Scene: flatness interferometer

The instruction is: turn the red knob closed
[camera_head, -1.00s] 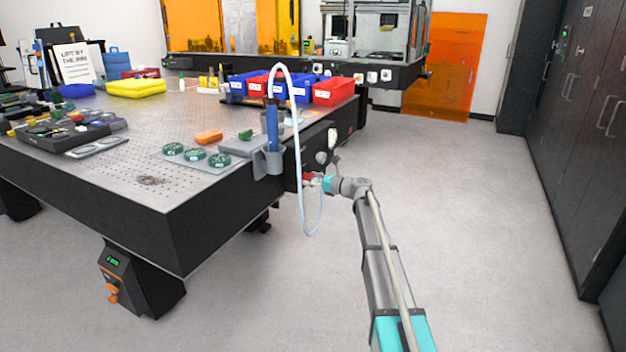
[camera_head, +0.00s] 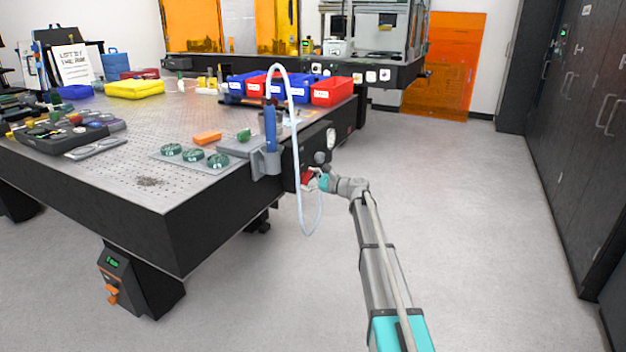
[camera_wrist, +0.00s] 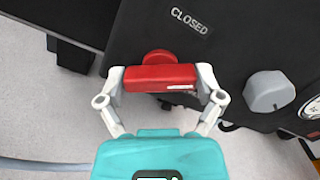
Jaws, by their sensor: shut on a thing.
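The red knob (camera_wrist: 160,76) sits on a black panel (camera_wrist: 228,50) in the wrist view, its bar lying level across the picture. A white mark shows near the right end of the bar. My gripper (camera_wrist: 161,80) is shut on the bar, one finger at each end. The word CLOSED (camera_wrist: 189,20) stands on the panel above and right of the knob. In the head view the red knob (camera_head: 307,178) shows small at the table's side, partly hidden by my gripper (camera_head: 314,180).
A grey knob (camera_wrist: 267,91) and a gauge (camera_wrist: 312,108) are right of the red knob. A pale hose (camera_head: 300,200) hangs in a loop beside my gripper from a holder with a blue tool (camera_head: 270,128). The floor (camera_head: 480,220) to the right is clear.

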